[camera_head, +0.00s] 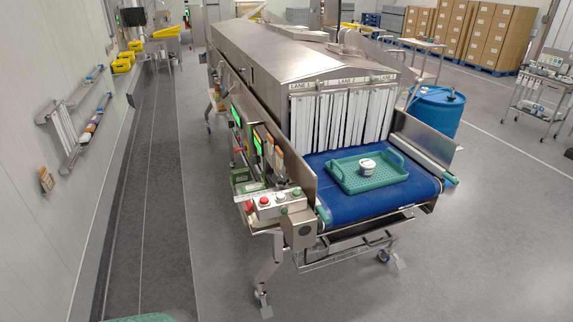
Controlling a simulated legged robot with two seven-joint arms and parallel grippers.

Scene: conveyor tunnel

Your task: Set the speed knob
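A control box (275,204) with red, pale and green round controls stands at the near left corner of the conveyor. The speed knob is too small to pick out for certain among these controls, and its setting cannot be read. Small lit green displays (257,144) sit on the conveyor's left side, behind the box. Neither of my grippers is in view.
The blue belt (365,207) carries a green tray (345,184) with a white tub (367,167) before the strip curtain (340,120). A blue drum (433,110) stands to the right. Grey floor is clear left of the conveyor and in front.

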